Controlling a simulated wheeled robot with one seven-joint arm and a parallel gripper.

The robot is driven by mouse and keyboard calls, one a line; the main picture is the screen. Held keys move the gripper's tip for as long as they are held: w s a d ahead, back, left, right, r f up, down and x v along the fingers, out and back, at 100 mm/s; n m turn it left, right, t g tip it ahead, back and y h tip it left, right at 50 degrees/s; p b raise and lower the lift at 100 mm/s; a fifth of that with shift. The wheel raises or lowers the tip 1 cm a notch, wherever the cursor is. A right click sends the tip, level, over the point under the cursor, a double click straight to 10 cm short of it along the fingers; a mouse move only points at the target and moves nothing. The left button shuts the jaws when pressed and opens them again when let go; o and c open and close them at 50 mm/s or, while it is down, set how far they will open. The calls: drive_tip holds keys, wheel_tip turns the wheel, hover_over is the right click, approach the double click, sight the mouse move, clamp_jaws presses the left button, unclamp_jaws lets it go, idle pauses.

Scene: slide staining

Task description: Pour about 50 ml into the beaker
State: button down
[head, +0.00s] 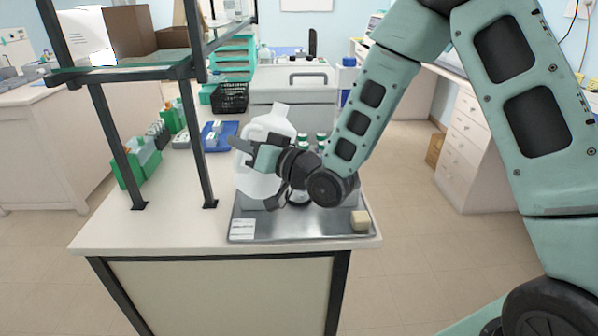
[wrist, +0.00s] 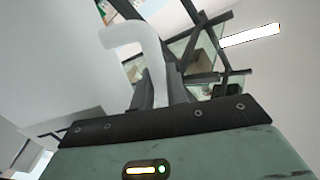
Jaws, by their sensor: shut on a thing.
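A large white translucent jug (head: 257,185) shows in the head view, above or on the steel tray, its neck leaning slightly right. My gripper (head: 246,149) reaches across it from the right and is shut on its handle. In the wrist view, the curved white handle (wrist: 142,38) rises between the fingers of my gripper (wrist: 160,85). I cannot tell whether the jug touches the tray. I cannot make out the beaker; the jug and my arm hide much of the tray.
The steel tray (head: 270,229) lies at the bench's near end, with a beige block (head: 361,220) at its right corner. Green-capped bottles (head: 321,137) stand behind my wrist. A dark shelf frame (head: 199,130) rises at left.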

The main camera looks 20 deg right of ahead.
sight(241, 161)
drive_tip(key=shift+s+a+f+n+b, duration=0.1)
drive_tip(key=shift+a+f+n+b, duration=0.2)
drive_tip(key=shift+f+n+b, duration=0.65)
wheel_tip(241, 161, down, 2)
drive_tip(key=n+g+b, duration=0.1)
drive_tip(key=n+b, duration=0.3)
drive_tip(key=shift+a, duration=0.15)
idle(2.0)
